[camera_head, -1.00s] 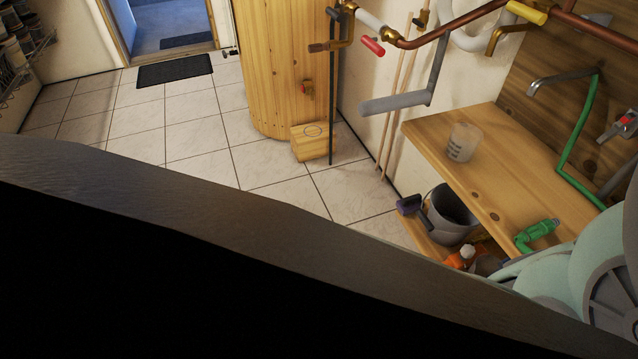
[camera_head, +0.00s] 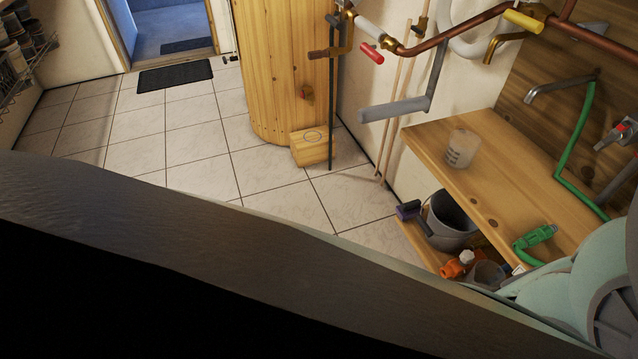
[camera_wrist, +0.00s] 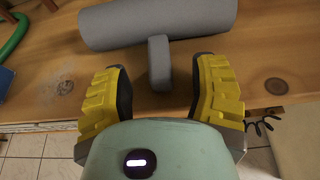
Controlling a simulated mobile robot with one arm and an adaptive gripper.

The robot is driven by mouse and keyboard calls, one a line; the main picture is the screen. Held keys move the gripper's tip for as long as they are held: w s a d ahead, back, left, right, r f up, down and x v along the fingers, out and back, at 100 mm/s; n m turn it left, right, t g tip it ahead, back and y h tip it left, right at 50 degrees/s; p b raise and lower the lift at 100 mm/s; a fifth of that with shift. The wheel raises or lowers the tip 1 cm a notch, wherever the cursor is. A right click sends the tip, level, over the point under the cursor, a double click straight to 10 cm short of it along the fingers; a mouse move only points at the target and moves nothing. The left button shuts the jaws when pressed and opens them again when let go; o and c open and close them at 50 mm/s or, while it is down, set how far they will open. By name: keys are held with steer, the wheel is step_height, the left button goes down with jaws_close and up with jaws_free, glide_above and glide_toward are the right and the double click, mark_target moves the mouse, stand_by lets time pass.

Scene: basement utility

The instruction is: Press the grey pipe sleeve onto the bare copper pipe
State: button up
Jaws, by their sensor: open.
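The grey pipe sleeve (camera_wrist: 120,25) lies across the wooden bench in the wrist view. A short grey tab (camera_wrist: 159,65) sticks out from it towards me. My gripper (camera_wrist: 158,78) is open, with one yellow-padded finger on each side of the tab and gaps at both sides. The sleeve body is just beyond the fingertips. The copper pipe (camera_head: 455,37) runs along the wall above the bench in the head view, with a pale section and brass fittings at its left. My gripper and the sleeve on the bench cannot be made out in the head view.
The wooden bench (camera_head: 482,178) holds a clear cup (camera_head: 462,149) and a green hose fitting (camera_head: 536,236). A grey wall pipe (camera_head: 394,109) juts out above its left end. A bucket (camera_head: 451,221) stands below. A large dark shape blocks the lower left; tiled floor (camera_head: 200,150) is open beyond it.

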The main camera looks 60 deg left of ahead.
jaws_close()
stand_by(0.3)
stand_by(0.4)
steer(key=shift+r, duration=0.85)
steer(key=shift+s+a+r, duration=0.1)
steer(key=shift+s+r, duration=0.15)
steer(key=shift+r, duration=0.75)
steer(key=s+a+r+p, duration=0.1)
steer(key=s+a+p, duration=0.5)
steer(key=s, duration=0.6)
steer(key=shift+s+a+r, duration=0.2)
steer(key=shift+s+a, duration=0.2)
steer(key=shift+a, duration=0.95)
